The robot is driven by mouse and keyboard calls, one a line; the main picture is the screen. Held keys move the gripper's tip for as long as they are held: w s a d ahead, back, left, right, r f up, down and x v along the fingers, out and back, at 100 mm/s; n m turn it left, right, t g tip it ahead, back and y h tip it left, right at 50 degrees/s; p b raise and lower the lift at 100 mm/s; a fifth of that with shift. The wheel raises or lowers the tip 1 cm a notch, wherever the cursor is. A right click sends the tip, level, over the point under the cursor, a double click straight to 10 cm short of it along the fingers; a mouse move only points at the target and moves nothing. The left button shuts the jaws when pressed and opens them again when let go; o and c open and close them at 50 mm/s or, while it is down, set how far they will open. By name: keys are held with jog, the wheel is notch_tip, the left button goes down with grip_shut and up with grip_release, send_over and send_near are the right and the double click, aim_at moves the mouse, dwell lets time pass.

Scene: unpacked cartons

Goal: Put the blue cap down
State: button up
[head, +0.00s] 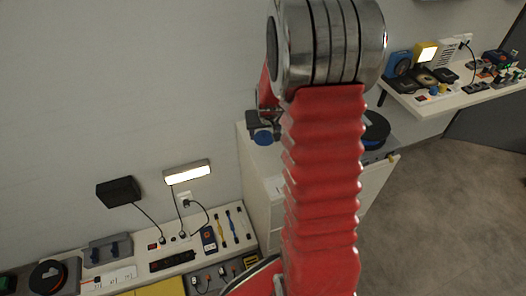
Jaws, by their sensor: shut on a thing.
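The blue cap (263,138) shows as a small round blue shape just left of my red arm, in front of the white cabinet's top. My gripper (262,127) is right above it, mostly dark and partly hidden behind my arm. It is shut on the blue cap. The fingertips are small and hard to make out. I cannot tell whether the cap touches the cabinet top.
A white cabinet (258,190) stands against the wall, partly covered by my arm. A round dark object (376,128) sits on its right side. A cluttered low shelf (125,270) is at lower left, and a cluttered shelf (440,103) at upper right. Carpet (440,220) is clear at right.

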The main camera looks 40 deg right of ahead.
aim_at(264, 139)
notch_tip(264, 139, down, 4)
jog(key=shift+f, duration=0.1)
jog(key=shift+f, duration=1.85)
jog(key=o, duration=1)
jog(key=shift+r, duration=0.1)
jog(key=shift+v, duration=5.9)
jog(key=shift+r, duration=0.1)
